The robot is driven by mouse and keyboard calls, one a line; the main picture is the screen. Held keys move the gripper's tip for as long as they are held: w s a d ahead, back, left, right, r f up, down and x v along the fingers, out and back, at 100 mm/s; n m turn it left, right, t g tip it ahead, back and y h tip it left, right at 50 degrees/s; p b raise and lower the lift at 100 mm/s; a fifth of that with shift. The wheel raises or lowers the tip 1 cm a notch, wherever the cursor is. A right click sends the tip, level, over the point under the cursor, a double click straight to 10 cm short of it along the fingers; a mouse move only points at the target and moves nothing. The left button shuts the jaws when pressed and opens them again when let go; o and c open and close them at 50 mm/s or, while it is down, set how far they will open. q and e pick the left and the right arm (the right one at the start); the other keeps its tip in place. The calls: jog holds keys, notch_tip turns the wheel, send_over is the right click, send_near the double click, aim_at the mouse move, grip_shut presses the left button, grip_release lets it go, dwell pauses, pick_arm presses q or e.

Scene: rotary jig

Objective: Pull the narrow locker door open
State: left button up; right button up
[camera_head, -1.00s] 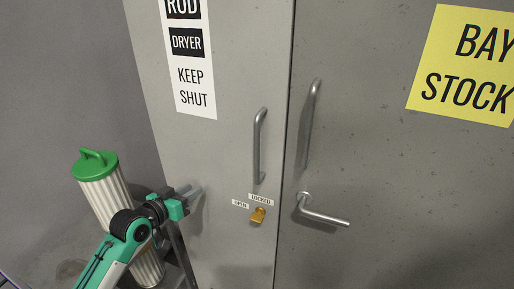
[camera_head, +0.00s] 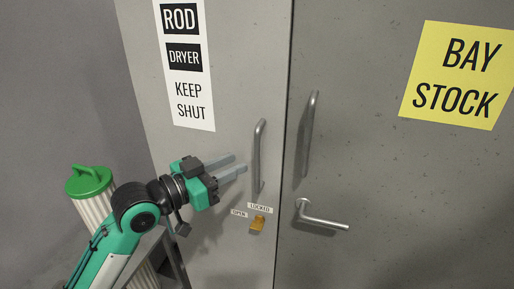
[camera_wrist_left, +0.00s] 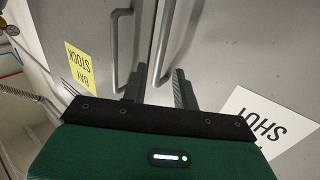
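The narrow locker door (camera_head: 215,60) is the grey left door with the "ROD DRYER KEEP SHUT" sign; it looks closed. Its vertical bar handle (camera_head: 258,158) is near the door's right edge. In the left wrist view that handle (camera_wrist_left: 160,45) appears beyond and between the finger tips. A small yellow latch (camera_head: 257,223) sits below it by "OPEN" and "LOCKED" labels; I cannot tell its setting. My left gripper (camera_head: 239,163) is open and empty, its fingers just left of the handle and pointing towards it. The fingers also show apart in the left wrist view (camera_wrist_left: 158,88). My right gripper is out of view.
The wide door (camera_head: 400,180) on the right has a "BAY STOCK" sign (camera_head: 456,75), a bar handle (camera_head: 309,135) and a lever handle (camera_head: 322,217) close to the narrow door's edge. A ribbed green-lidded bin (camera_head: 90,182) stands at the left, behind my arm.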

aim_at(251, 155)
pick_arm(q)
jog(key=p+x, duration=0.2)
jog(key=x, duration=0.5)
jog(key=shift+w+d, duration=0.2)
grip_shut()
